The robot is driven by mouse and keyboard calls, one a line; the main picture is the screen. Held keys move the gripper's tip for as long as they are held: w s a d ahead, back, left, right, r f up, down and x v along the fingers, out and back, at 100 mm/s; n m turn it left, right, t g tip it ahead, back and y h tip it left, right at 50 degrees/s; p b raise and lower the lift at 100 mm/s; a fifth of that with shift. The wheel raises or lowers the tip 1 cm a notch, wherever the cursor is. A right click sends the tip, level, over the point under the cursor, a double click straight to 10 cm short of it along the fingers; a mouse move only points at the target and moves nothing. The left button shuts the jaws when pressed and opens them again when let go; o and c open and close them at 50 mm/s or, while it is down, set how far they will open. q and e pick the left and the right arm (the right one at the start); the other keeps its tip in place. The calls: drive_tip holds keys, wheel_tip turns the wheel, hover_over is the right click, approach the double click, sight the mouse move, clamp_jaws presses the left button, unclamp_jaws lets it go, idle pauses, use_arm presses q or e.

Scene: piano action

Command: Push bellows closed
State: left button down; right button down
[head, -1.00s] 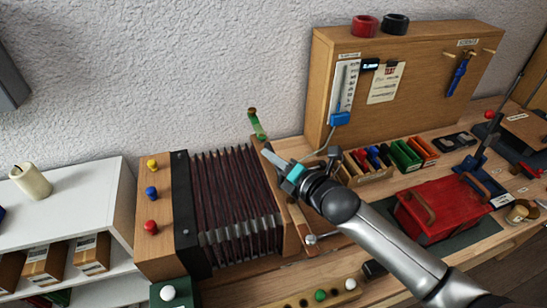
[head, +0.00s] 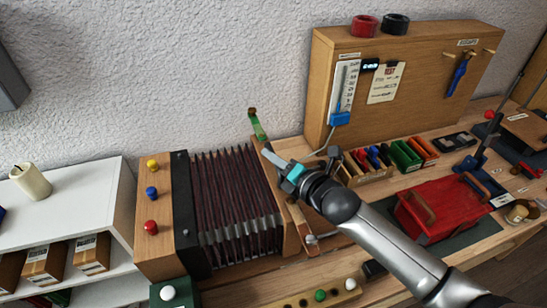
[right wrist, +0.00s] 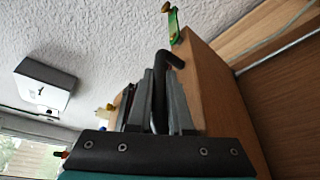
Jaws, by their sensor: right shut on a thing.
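The bellows (head: 235,205) has dark red-brown pleats with metal edge clips and stands partly spread. Its left end is a wooden box (head: 152,185) with yellow, blue and red knobs; its right end is a wooden board (head: 290,225). My right gripper (head: 275,163) is at the upper part of this end board. In the right wrist view, its fingers (right wrist: 160,105) are shut around a dark bent handle (right wrist: 160,75), beside the wooden board (right wrist: 225,95). In the head view my gripper and arm hide the handle. My left gripper is out of view.
A green clip-like piece (head: 256,124) stands up behind the end board. A wooden strip with coloured balls (head: 315,298) lies in front. A red toolbox (head: 435,208) and a tray of coloured items (head: 367,165) are at the right. A white shelf (head: 75,205) is at the left.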

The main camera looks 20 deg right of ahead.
drive_tip(key=a+p, duration=0.1)
drive_tip(key=a, duration=1.1)
drive_tip(key=shift+s+p, duration=0.3)
drive_tip(key=c, duration=0.8)
unclamp_jaws()
drive_tip(key=shift+a, duration=0.15)
drive_tip(key=shift+c, duration=0.2)
drive_tip(key=shift+w, duration=0.1)
drive_tip(key=shift+d, duration=0.2)
drive_tip(key=v, duration=1.5)
